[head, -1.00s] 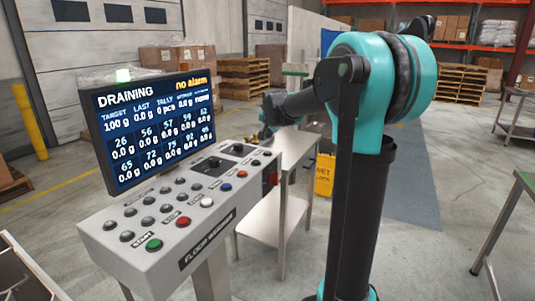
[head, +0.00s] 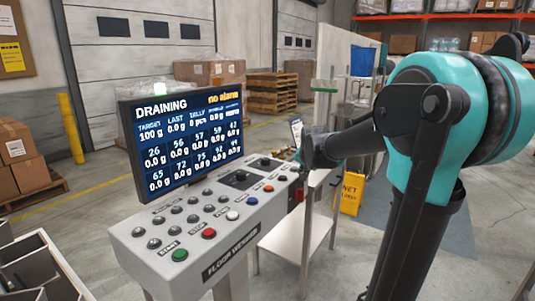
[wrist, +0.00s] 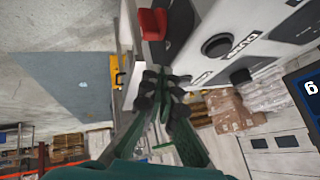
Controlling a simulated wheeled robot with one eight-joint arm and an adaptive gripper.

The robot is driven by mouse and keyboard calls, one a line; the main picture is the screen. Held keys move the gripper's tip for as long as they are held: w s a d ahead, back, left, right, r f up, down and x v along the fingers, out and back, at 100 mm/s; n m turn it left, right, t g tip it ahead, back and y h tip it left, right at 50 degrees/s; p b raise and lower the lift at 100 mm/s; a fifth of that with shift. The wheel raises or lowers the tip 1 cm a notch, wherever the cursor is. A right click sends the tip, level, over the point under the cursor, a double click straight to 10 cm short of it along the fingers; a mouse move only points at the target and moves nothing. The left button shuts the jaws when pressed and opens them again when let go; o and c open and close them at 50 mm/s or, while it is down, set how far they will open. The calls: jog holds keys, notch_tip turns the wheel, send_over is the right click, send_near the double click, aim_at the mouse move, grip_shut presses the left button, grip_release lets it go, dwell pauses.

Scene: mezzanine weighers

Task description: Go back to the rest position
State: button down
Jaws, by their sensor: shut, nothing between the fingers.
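My gripper (wrist: 163,80) shows in the wrist view with its dark green fingers together and nothing between them. It is close to the console's edge, beside a red switch (wrist: 152,24) and a round black button (wrist: 217,46); I cannot tell whether it touches anything. In the head view my forearm reaches left to the far right end of the grey console (head: 222,262), and the fingers are not clearly seen. The console's screen (head: 190,138) reads "DRAINING" and "no alarm". Its green button (head: 180,254) and red button (head: 208,233) are in the near row.
A steel table (head: 290,243) stands behind the console, close under my forearm. Divided grey bins (head: 35,270) are at the lower left.

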jog(key=s+f+n+g, duration=0.1)
jog(key=s+f+n, duration=0.1)
jog(key=s+f, duration=0.4)
jog(key=s+d+f+n+g, duration=0.1)
jog(key=s+f, duration=0.5)
jog(key=s, duration=0.8)
jog(key=s+d+f+n+g, duration=0.1)
jog(key=s+f+n, duration=0.2)
jog(key=s+f, duration=0.4)
jog(key=s, duration=0.4)
jog(key=shift+n+g, duration=0.3)
jog(key=shift+n, duration=0.1)
